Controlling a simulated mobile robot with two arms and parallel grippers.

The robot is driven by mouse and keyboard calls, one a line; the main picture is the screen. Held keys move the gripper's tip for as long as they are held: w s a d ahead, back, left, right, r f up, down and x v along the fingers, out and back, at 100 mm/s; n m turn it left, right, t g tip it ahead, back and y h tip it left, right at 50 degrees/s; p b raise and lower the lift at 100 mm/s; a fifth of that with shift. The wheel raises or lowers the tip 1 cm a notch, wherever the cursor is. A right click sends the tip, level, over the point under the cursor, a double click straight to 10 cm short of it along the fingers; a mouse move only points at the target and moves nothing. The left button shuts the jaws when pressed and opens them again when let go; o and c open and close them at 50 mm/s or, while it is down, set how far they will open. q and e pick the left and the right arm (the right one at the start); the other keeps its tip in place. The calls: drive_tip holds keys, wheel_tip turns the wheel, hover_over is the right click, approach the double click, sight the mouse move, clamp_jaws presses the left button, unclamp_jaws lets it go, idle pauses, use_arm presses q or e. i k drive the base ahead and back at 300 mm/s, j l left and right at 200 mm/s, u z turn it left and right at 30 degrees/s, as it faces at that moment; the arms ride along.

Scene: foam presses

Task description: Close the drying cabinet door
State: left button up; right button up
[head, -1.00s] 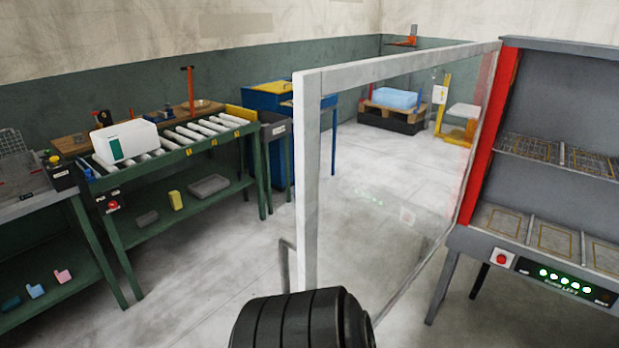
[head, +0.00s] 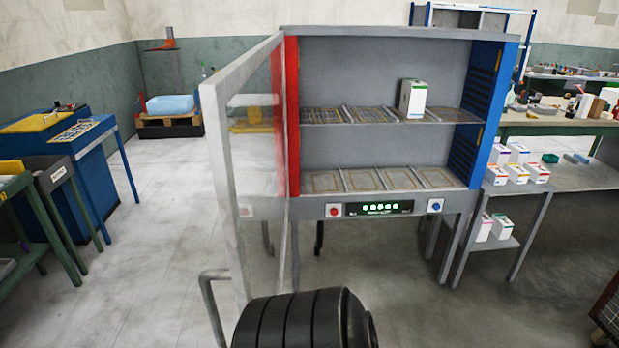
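The drying cabinet (head: 385,61) stands ahead, grey inside with a red left edge and a blue right edge. Its glass door with a pale frame (head: 223,190) is hinged at the red left edge and stands wide open, swung out toward me. A grey bar handle (head: 208,300) sticks out at the lower left of the door. A black ribbed cylindrical part, apparently mine, hides the lower end of the door. Neither of my grippers shows.
A white carton (head: 412,99) stands on the cabinet's upper rack. A red button (head: 333,211), green display and blue button (head: 435,206) are below. A bench with cartons (head: 515,173) stands right. Blue and green tables (head: 95,150) stand left. Floor between is clear.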

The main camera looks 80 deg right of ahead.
sight(217, 92)
drive_tip(key=i+z, duration=0.1)
drive_tip(key=z, duration=0.4)
drive_tip(key=i+z, duration=0.15)
drive_tip(key=z, duration=0.3)
drive_tip(key=i+z, duration=0.15)
drive_tip(key=z, duration=0.35)
drive_tip(key=i+j+z, duration=0.1)
drive_tip(key=z, duration=0.4)
drive_tip(key=i+j+z, duration=0.1)
drive_tip(key=z, duration=0.4)
drive_tip(key=i+j+z, duration=0.2)
drive_tip(key=z, duration=0.2)
drive_tip(key=i+j+z, duration=0.2)
drive_tip(key=z, duration=0.15)
